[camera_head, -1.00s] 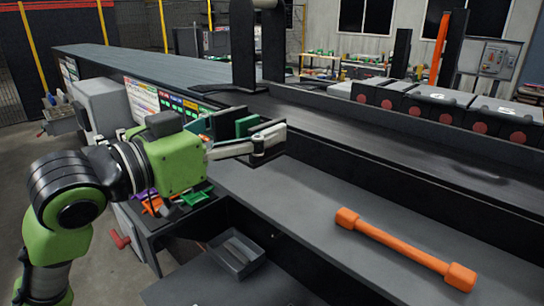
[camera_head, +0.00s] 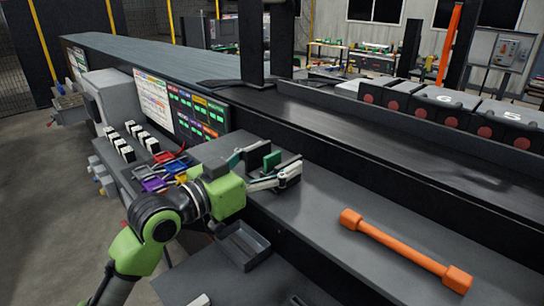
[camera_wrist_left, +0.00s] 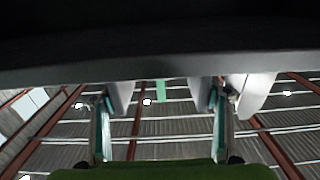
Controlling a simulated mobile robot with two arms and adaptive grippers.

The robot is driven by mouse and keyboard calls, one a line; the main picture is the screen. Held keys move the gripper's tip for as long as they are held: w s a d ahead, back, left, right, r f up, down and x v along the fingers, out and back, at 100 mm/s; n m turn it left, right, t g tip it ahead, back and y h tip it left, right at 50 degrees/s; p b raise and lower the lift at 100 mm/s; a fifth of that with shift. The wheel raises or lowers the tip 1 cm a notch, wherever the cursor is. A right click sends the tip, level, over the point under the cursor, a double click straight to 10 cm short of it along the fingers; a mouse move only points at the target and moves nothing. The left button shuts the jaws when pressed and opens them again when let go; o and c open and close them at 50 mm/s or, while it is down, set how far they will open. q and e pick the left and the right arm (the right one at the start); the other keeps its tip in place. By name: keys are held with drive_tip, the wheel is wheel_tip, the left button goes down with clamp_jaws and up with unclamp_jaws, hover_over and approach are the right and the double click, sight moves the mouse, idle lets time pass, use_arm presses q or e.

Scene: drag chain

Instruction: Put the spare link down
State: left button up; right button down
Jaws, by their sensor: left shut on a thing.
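My left gripper (camera_head: 278,162) is shut on a dark link with green parts (camera_head: 255,156), held level above the grey bench, just in front of the black conveyor edge. The near finger shows pale beside it; the far finger is mostly hidden. In the left wrist view, both fingers of my left gripper (camera_wrist_left: 165,95) reach up to a broad dark shape that fills the top, with a small green strip between them. I cannot tell whether the link touches the bench. My right gripper is not in view.
An orange bar with thick ends (camera_head: 405,249) lies on the grey bench (camera_head: 330,205) to the right. A small dark tray (camera_head: 243,246) is below the gripper. Coloured parts (camera_head: 165,175) lie at the left, below a display panel (camera_head: 195,115). The bench between gripper and bar is clear.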

use_arm(q)
drive_tip(key=shift+f, duration=0.25)
drive_tip(key=o, duration=1.1)
drive_tip(key=shift+r, duration=0.1)
drive_tip(key=shift+r, duration=0.2)
drive_tip(key=shift+b+v, duration=1.95)
drive_tip(key=shift+v, duration=4)
